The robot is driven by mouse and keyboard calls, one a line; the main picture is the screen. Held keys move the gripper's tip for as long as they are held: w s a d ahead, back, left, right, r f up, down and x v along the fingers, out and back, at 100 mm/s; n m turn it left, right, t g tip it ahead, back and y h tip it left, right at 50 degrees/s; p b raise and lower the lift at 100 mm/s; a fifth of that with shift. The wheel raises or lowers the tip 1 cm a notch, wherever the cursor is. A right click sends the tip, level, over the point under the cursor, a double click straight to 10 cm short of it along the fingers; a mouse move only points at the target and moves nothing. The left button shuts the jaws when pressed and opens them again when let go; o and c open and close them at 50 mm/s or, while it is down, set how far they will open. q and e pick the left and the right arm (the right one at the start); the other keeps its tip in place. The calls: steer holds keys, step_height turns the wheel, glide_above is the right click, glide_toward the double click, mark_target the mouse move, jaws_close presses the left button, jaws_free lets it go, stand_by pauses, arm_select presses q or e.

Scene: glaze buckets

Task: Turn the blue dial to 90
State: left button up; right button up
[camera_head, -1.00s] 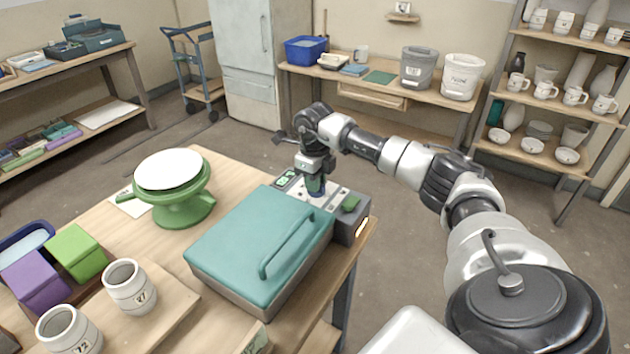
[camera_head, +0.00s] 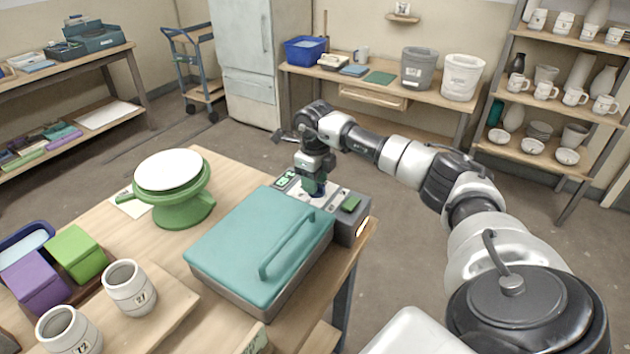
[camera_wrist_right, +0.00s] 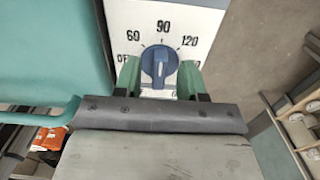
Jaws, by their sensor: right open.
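The blue dial (camera_wrist_right: 160,64) sits on a white panel marked 60, 90 and 120, with part of an OFF mark at the left. Its raised grip stands upright in the right wrist view, in line with the 90. My right gripper (camera_wrist_right: 160,78) is open, with one green fingertip on each side of the dial; whether they touch it I cannot tell. In the head view my right gripper (camera_head: 313,188) points down over the control box (camera_head: 345,228) and hides the dial. My left gripper is not in view.
The teal-lidded kiln-like case (camera_head: 245,245) with a raised handle adjoins the control box. A green button (camera_head: 350,204) and a lit green display (camera_head: 285,181) are on the box. A green turntable (camera_head: 180,205) and several jars stand further left.

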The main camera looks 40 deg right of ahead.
step_height(320, 180, up, 10)
steer(key=shift+r+b, duration=0.25)
steer(key=shift+b, duration=0.1)
stand_by(0.5)
